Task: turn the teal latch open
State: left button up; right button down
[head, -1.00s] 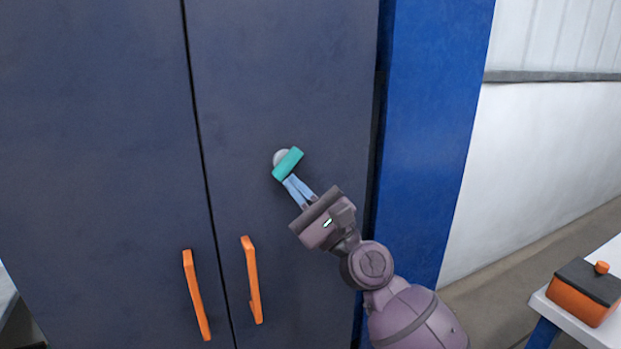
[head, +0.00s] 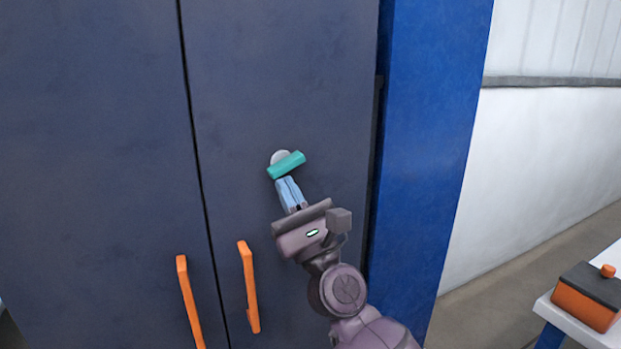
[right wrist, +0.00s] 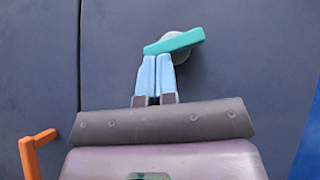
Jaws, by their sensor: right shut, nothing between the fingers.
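The teal latch (head: 286,165) sits on a round grey mount on the right-hand dark cabinet door. It is tilted, its right end higher than its left. It also shows in the right wrist view (right wrist: 174,41). My right gripper (head: 287,180) is shut and empty, its blue fingers side by side just below the latch. In the right wrist view the fingertips (right wrist: 157,57) reach the latch's lower edge; I cannot tell whether they touch it. My left gripper is out of view.
Two orange handles (head: 249,287) (head: 188,300) stick out from the doors below and left of my right gripper. A blue post (head: 430,130) stands right of the cabinet. An orange box with a dark lid (head: 588,297) sits on a white table at the lower right.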

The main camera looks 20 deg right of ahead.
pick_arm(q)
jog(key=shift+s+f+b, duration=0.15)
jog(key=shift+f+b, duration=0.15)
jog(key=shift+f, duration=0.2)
pick_arm(e)
jog(key=shift+a+m+t+h, duration=0.15)
jog(key=shift+m+t+h, duration=0.05)
jog(key=shift+m+h, duration=0.75)
jog(key=shift+a+m+t+h, duration=0.15)
jog(key=shift+m+t+h, duration=0.05)
jog(key=shift+m+h, duration=0.75)
jog(key=shift+r+m+h, duration=0.1)
jog(key=shift+m+h, duration=0.5)
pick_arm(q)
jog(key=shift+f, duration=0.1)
pick_arm(e)
jog(key=shift+a+r+m+h, duration=0.1)
jog(key=shift+a+m+h, duration=0.05)
jog(key=shift+m+h, duration=0.85)
